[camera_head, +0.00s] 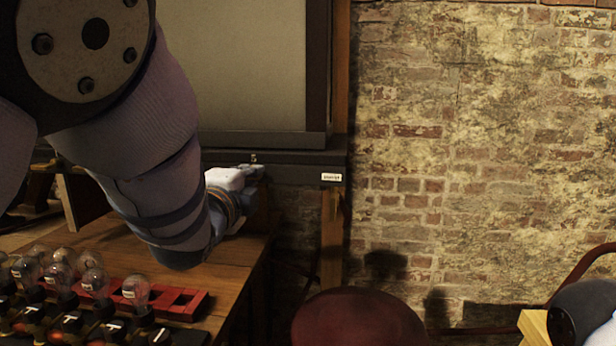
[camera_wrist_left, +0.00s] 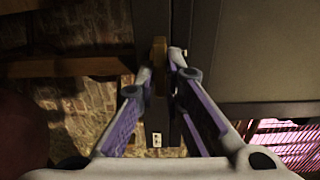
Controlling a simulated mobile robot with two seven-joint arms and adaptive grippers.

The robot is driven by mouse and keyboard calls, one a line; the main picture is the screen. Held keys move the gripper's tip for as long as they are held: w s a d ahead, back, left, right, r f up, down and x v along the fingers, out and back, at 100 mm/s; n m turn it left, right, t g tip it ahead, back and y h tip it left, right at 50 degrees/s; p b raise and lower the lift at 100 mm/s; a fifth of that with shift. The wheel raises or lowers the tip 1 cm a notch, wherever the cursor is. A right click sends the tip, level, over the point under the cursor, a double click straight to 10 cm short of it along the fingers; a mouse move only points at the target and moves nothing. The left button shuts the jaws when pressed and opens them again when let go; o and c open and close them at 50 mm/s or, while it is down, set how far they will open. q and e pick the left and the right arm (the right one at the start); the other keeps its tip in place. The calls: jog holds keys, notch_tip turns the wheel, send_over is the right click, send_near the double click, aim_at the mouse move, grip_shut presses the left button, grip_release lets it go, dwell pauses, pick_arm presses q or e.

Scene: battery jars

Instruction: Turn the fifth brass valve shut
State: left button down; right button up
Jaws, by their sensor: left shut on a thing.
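A small brass valve (camera_head: 253,158) shows at the front edge of the dark ledge below the framed panel. My left gripper (camera_head: 257,168) reaches this ledge from the left and is shut on the valve. The fingers hide most of it, and its handle angle cannot be read. In the left wrist view my left gripper (camera_wrist_left: 165,62) has its two fingers converging at the dark frame edge. The valve itself is not clear there. I cannot see other valves to count along the row.
A white label (camera_head: 331,177) is on the ledge's right end; it also shows in the wrist view (camera_wrist_left: 157,140). A wooden table (camera_head: 225,250) holds several glass bulbs (camera_head: 92,283) and a red rack (camera_head: 185,302). A dark red round seat (camera_head: 358,318) stands right. A brick wall (camera_head: 480,150) is behind.

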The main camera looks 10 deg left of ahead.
pick_arm(q)
jog(key=shift+r, duration=0.2)
jog(key=c, duration=1.7)
grip_release()
jog(key=shift+w+a+f, duration=0.1)
jog(key=shift+w+f, duration=0.05)
